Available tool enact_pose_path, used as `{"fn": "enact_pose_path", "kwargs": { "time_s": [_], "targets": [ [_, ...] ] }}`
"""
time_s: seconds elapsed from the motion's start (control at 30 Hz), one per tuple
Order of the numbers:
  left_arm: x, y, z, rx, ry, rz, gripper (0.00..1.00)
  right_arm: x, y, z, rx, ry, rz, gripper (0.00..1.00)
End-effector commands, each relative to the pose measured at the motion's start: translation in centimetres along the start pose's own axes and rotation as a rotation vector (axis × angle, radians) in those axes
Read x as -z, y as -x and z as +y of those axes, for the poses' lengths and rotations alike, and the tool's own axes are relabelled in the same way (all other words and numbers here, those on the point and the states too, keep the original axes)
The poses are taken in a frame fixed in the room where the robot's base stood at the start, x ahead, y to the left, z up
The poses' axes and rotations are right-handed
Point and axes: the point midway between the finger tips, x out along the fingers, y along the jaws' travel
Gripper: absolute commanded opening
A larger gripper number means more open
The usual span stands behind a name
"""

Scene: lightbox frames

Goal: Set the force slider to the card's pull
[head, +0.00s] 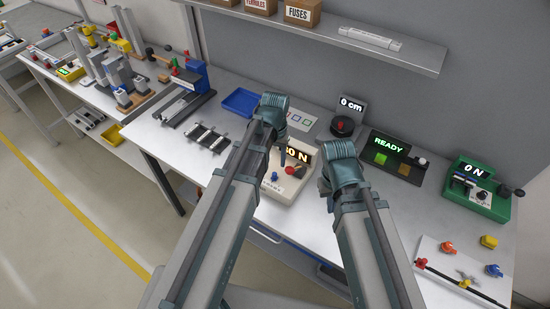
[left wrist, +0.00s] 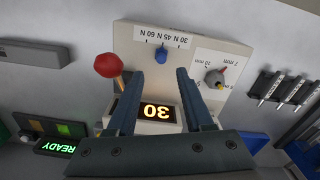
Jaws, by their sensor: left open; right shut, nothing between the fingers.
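In the head view the left gripper (head: 283,157) partly hides the unit. My right gripper (head: 325,185) is shut and empty right of the unit. I cannot identify a card stating a pull.
A red ball lever (left wrist: 108,65) and a grey dial (left wrist: 214,78) flank the blue knob. A READY unit (head: 388,147) and a green 0 N unit (head: 475,172) stand right. A blue tray (head: 240,102) is left.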

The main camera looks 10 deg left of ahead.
Motion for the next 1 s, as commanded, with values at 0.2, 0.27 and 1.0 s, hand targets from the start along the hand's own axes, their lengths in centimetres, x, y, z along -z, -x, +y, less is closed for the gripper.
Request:
{"fn": "enact_pose_path", "kwargs": {
  "time_s": [0.2, 0.27, 1.0],
  "targets": [
    [0.0, 4.2, 0.0, 0.0, 0.0, 0.0, 0.52, -0.2, 4.2, 0.4, 0.001, -0.003, 0.0, 0.0],
    [0.0, 5.0, 0.0, 0.0, 0.0, 0.0, 0.52, -0.3, 5.0, 0.5, 0.001, -0.005, 0.0, 0.0],
    [0.2, 6.5, -0.7, 0.0, 0.194, 0.0, 0.52, -0.4, 6.5, 0.6, 0.002, -0.01, 0.0, 0.0]
  ]
}}
